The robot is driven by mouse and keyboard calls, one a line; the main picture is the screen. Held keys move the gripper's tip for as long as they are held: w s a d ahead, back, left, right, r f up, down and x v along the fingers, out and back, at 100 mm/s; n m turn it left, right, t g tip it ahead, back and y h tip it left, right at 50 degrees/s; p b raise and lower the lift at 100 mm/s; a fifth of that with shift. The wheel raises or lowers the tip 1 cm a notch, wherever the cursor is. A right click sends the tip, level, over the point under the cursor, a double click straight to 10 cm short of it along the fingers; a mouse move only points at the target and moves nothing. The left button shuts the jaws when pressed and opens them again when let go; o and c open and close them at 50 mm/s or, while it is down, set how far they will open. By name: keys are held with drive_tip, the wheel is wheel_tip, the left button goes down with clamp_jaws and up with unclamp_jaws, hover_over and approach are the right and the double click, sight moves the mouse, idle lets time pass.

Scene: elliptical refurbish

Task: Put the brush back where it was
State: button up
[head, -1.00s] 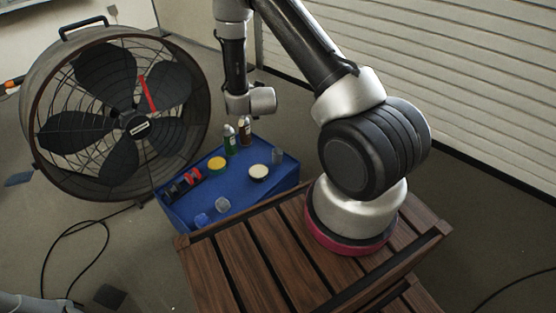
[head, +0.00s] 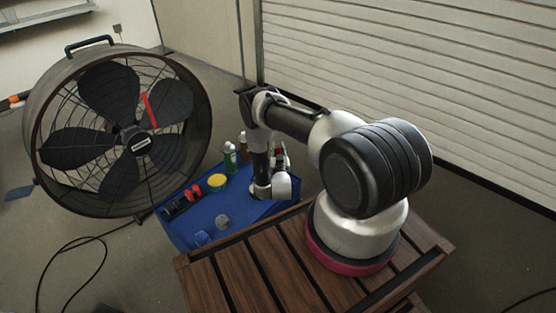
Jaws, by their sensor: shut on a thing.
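My gripper (head: 280,153) shows small and partly hidden just behind my silver wrist, over the far right part of the blue tray (head: 182,228). It is shut on a thin thing, seemingly the brush, too small and covered to make out clearly. A bit of red shows there. The grey cup at that end of the tray is hidden behind my wrist and gripper. I cannot tell whether the held thing touches the cup or the tray.
The tray holds a green bottle (head: 230,158), a brown bottle (head: 243,147), a yellow-lidded tin (head: 217,182), red-and-black items (head: 193,193), a clear cup (head: 222,222) and a blue cup (head: 202,238). A large fan (head: 120,130) stands left; a slatted wooden surface (head: 235,285) lies in front.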

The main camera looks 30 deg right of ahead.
drive_tip(key=shift+f, duration=2)
drive_tip(key=o, duration=1)
drive_tip(key=shift+f, duration=0.1)
